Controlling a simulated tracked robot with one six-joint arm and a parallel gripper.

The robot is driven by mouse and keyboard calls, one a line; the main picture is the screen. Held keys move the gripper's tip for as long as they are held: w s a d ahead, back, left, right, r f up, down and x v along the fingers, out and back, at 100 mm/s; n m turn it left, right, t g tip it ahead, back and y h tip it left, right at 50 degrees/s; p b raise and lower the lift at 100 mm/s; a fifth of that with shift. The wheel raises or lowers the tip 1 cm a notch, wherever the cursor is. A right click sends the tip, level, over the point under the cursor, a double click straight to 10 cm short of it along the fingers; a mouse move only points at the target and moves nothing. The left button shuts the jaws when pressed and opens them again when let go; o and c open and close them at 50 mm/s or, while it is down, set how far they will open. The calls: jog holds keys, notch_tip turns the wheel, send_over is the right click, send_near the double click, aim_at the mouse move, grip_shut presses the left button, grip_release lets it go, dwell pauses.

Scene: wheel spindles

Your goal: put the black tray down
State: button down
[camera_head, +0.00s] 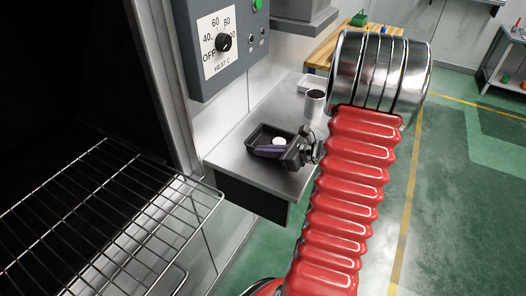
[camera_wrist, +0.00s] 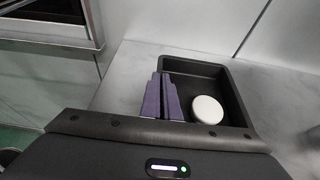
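The black tray (camera_head: 262,132) is at the steel shelf beside the oven, and I cannot tell whether it rests on the surface or hangs just above it. A round white piece (camera_head: 279,141) lies in it; in the wrist view the white piece (camera_wrist: 207,109) sits near the tray's front. My gripper (camera_head: 266,151) reaches in from the right with its purple fingers at the tray's near side. In the wrist view the fingers (camera_wrist: 162,98) are close together, one on each side of the left wall of the tray (camera_wrist: 195,80). The tray's front edge is hidden by my gripper body.
A wire oven rack (camera_head: 130,215) juts out at left. A grey control box (camera_head: 222,45) hangs above. Bare shelf lies around the tray.

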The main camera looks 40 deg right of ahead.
jog(key=c, duration=2)
grip_release()
jog(key=shift+s+d+r, duration=0.2)
jog(key=shift+s+r, duration=0.05)
jog(key=shift+s, duration=0.2)
jog(key=v, duration=1.1)
jog(key=shift+a, duration=0.1)
